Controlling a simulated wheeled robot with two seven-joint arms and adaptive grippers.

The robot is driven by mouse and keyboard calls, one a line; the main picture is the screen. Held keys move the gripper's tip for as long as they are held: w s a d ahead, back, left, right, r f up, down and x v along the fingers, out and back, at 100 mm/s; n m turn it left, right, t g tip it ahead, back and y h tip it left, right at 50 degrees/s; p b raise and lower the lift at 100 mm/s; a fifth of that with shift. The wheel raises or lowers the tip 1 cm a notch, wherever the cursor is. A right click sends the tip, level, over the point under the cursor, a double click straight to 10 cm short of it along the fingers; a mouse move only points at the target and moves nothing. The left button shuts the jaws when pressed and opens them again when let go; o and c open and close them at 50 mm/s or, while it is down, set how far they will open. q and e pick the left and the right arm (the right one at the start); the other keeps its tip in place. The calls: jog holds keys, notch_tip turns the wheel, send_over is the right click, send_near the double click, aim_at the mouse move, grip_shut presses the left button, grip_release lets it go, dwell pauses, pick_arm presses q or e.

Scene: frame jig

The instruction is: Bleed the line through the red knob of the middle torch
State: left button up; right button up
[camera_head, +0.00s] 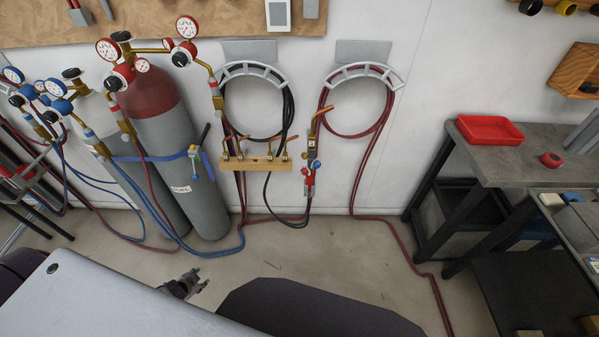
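A torch with a red knob (309,175), a blue knob and a copper tip hangs upright at the right end of a wooden rack (262,163). Several brass-coloured torch parts with copper tips (240,146) stand along the same rack. They are small, and I cannot tell their knobs apart or be sure which torch is the middle one. A dark gripper (191,284), seemingly my left, is low in the view behind my pale body part. It is well apart from the rack and holds nothing visible. Its finger gap is unclear. My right gripper is not in view.
Two gas cylinders (173,130) with gauges stand left of the rack, with red and blue hoses around them. Hose hangers (362,72) are on the wall. A red hose crosses the floor. A workbench (500,165) with a red tray (489,130) stands right. Floor before the rack is mostly clear.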

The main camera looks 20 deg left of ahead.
pick_arm(q)
jog(key=w+d+r+m+t+h, duration=0.1)
jog(key=w+d+r+t+h, duration=0.15)
jog(key=w+d+r, duration=0.5)
jog(key=w+d+r+t+h, duration=0.2)
jog(key=w+d+r+t, duration=0.15)
jog(key=w+r, duration=0.7)
jog(key=w+d+r+n+t+h, duration=0.1)
jog(key=w+d+r+t+h, duration=0.1)
jog(key=d+r, duration=0.6)
jog(key=w+d+r+n+t+h, duration=0.2)
jog(key=d+r+h, duration=0.2)
jog(key=d+r, duration=0.4)
notch_tip(320, 180, up, 7)
jog(key=shift+w+d+f+n+p, duration=0.1)
jog(key=shift+w+d+n+p, duration=0.2)
jog(key=shift+p, duration=0.1)
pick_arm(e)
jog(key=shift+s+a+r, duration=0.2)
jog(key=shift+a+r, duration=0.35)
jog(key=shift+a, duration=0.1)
pick_arm(q)
jog(key=shift+w, duration=0.1)
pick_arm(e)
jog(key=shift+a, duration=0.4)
